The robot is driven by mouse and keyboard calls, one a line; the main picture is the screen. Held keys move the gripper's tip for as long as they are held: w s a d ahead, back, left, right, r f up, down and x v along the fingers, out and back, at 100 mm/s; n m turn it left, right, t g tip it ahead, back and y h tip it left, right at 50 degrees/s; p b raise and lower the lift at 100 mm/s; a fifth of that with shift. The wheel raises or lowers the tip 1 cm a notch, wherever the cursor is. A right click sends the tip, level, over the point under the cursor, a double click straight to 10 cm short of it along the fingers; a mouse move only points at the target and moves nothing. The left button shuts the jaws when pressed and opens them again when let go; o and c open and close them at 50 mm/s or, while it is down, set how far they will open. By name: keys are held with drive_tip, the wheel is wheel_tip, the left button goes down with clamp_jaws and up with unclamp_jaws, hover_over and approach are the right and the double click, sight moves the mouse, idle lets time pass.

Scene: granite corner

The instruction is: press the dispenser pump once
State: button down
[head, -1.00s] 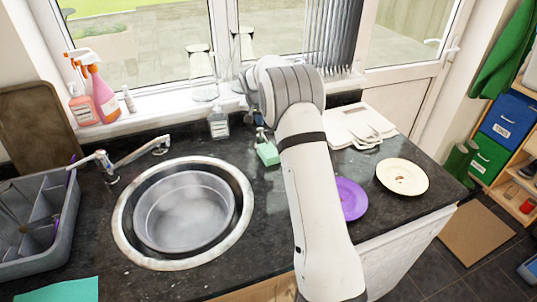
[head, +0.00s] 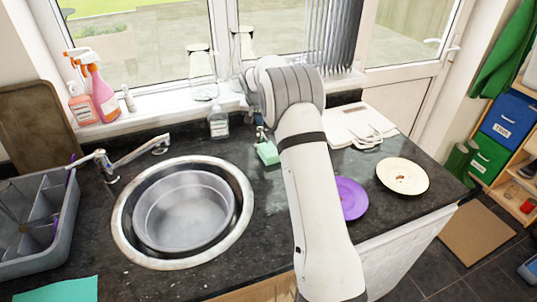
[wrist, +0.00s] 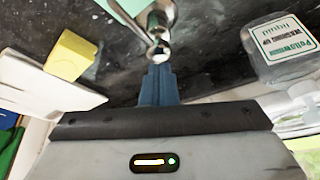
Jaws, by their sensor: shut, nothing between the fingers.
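A shiny metal pump head, which looks like the dispenser pump (wrist: 157,20), shows at the top middle of the wrist view. Its round end lies just beyond my fingertips. My gripper (wrist: 160,70) is shut and empty, its blue fingers together. I cannot tell whether the fingers touch the metal. In the head view my gripper (head: 257,117) hangs over the counter between the sink and the boards, partly behind my arm.
White boards (head: 348,122), a purple plate (head: 351,198) and a cream plate (head: 402,177) lie to the right. The sink (head: 125,236) and tap (head: 140,152) are to the left.

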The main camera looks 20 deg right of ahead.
drive_tip(key=shift+f+b, duration=0.9)
drive_tip(key=shift+f, duration=0.45)
drive_tip(key=shift+s+r, duration=0.1)
drive_tip(key=shift+r, duration=0.1)
drive_tip(key=shift+r+p, duration=0.7)
drive_tip(key=shift+r, duration=0.55)
drive_tip(key=shift+r, duration=0.1)
drive_tip(key=shift+r+p, duration=1.45)
drive_tip(key=shift+r, duration=1.5)
